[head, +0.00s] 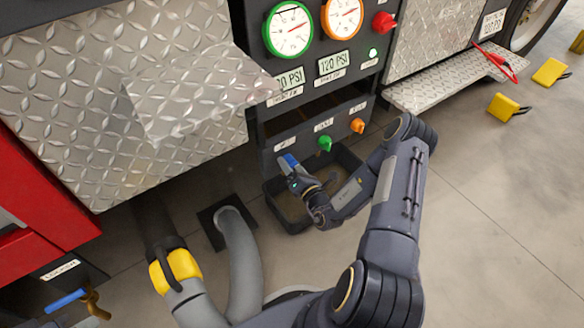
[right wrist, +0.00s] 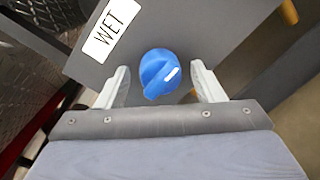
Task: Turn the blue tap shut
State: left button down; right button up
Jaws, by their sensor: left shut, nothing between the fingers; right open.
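The blue tap (right wrist: 158,73) is a round knob with a raised grip and a white mark pointing to the upper right, on a dark panel beside a label (right wrist: 112,28) reading WET. In the head view the blue tap (head: 288,161) is partly covered by my right gripper (head: 291,168). My right gripper (right wrist: 161,70) is open, with one pale finger on each side of the knob. Whether the fingers touch it cannot be told. My left gripper is not in view.
A green tap (head: 324,143) and an orange tap (head: 357,125) sit to the right on the same panel. A dark bin (head: 350,160) stands below. A grey hose (head: 240,260) and a blue-handled brass valve (head: 66,300) are at the left.

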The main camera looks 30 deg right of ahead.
jog(key=c, duration=1)
jog(key=shift+o, duration=0.2)
